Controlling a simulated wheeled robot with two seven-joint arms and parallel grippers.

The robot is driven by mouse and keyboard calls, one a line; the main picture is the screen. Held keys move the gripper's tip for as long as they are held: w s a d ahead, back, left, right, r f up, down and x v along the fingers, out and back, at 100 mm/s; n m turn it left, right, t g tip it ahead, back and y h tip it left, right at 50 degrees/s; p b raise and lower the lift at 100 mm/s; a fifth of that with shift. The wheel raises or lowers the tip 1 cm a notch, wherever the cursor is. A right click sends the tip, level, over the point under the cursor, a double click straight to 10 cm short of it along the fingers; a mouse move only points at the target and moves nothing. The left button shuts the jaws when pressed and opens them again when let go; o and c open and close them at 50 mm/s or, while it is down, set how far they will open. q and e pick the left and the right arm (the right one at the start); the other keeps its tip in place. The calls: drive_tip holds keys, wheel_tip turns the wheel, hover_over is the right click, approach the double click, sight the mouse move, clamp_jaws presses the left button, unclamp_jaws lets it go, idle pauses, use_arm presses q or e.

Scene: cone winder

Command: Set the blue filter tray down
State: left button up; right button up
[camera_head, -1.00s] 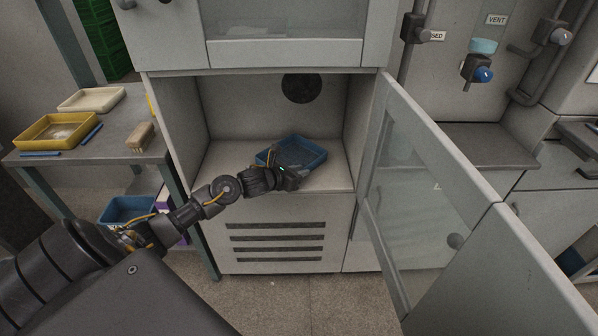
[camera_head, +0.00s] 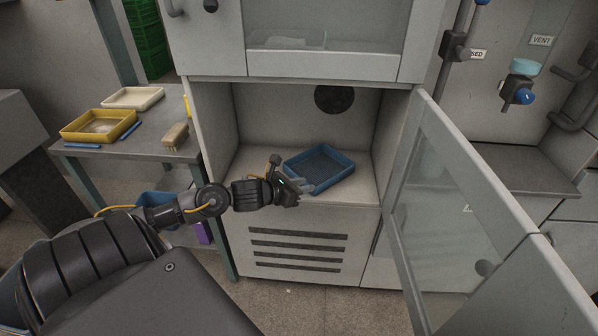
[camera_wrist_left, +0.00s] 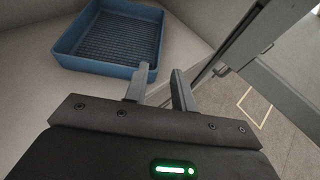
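The blue filter tray (camera_head: 334,184) rests on the floor of the open cabinet compartment (camera_head: 252,165). It lies flat, turned at an angle, with a dark ribbed bottom. It also shows at the top left of the left wrist view (camera_wrist_left: 70,46). My left gripper (camera_head: 301,189) is at the compartment's front edge, just in front of the tray. In the left wrist view its two fingers (camera_wrist_left: 161,72) are apart with nothing between them. The left finger overlaps the tray's near corner in the picture; I cannot tell whether they touch. My right gripper is not in view.
The cabinet's glazed door (camera_head: 452,200) stands open on the right. A side table (camera_head: 130,148) at the left holds a yellow tray (camera_head: 72,132), a cream tray (camera_head: 133,97) and a brush-like block (camera_head: 175,137). There is bare compartment floor around the tray.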

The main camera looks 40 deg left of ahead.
use_arm(q)
drive_tip(key=shift+v, duration=0.8)
drive_tip(key=s+d+f+n+g+y, duration=0.1)
drive_tip(key=s+d+f+n+g, duration=0.15)
drive_tip(key=s+f+n, duration=0.65)
drive_tip(key=s+d+f+n+g+y, duration=0.2)
drive_tip(key=s+f+n+g, duration=0.1)
drive_tip(key=f+n, duration=1.1)
drive_tip(key=s+d+f+n+g+h, duration=0.1)
drive_tip(key=s+d+f+n+g, duration=0.4)
drive_tip(key=s+d+f+n, duration=0.7)
wheel_tip(320, 180, down, 2)
drive_tip(key=s+d, duration=0.2)
drive_tip(key=shift+s+d+n, duration=0.2)
drive_tip(key=shift+s+n, duration=0.1)
drive_tip(key=shift+s, duration=0.05)
